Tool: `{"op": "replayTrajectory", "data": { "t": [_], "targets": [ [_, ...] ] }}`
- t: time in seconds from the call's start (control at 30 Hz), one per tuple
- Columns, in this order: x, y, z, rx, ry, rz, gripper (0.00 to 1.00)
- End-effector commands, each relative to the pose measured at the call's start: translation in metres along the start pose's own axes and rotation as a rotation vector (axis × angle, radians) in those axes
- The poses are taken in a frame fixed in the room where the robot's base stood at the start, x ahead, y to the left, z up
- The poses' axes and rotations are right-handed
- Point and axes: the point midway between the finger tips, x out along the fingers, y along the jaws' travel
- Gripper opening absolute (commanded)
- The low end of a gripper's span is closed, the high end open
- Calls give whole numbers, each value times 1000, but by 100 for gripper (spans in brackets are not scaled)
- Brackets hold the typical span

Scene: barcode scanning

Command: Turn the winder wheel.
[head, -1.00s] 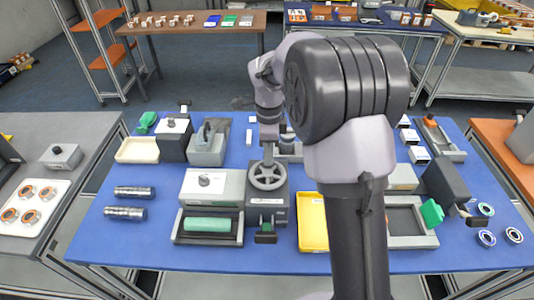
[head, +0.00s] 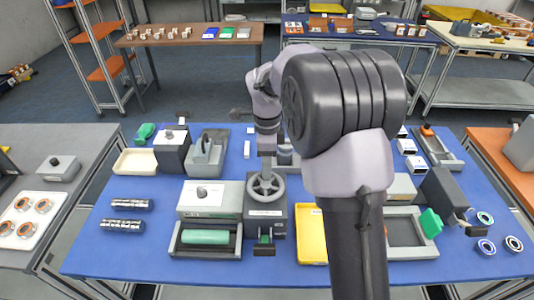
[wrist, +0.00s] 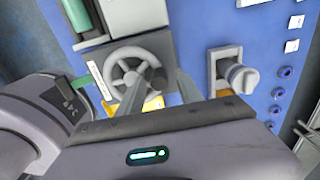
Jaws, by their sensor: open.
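The winder wheel (head: 265,187) is a grey spoked handwheel on top of a dark box-shaped winder (head: 265,220) in the middle of the blue table. It also shows in the wrist view (wrist: 137,72), with its rim, spokes and hub visible. My gripper (head: 266,170) is right at the far side of the wheel in the head view. In the wrist view its two fingers (wrist: 160,88) are spread apart. One finger overlaps the wheel and the other lies just right of its rim. I cannot tell whether they touch it. Nothing is held between them.
Left of the winder are a grey box (head: 210,197) and a tray with a green roll (head: 205,237). A yellow tray (head: 311,235) stands to the right. In the wrist view a grey fixture with a round knob (wrist: 240,76) is right of the fingers.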

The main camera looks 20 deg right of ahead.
Motion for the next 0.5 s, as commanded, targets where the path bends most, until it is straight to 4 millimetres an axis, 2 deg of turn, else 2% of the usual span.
{"op": "replayTrajectory", "data": {
  "t": [0.17, 0.3, 0.5],
  "targets": [
    [-52, -1, 0, 0, -1, -6, 43],
    [-101, -1, 0, 0, -1, -6, 43],
    [-153, -1, 0, -1, -1, -5, 43]
  ]
}}
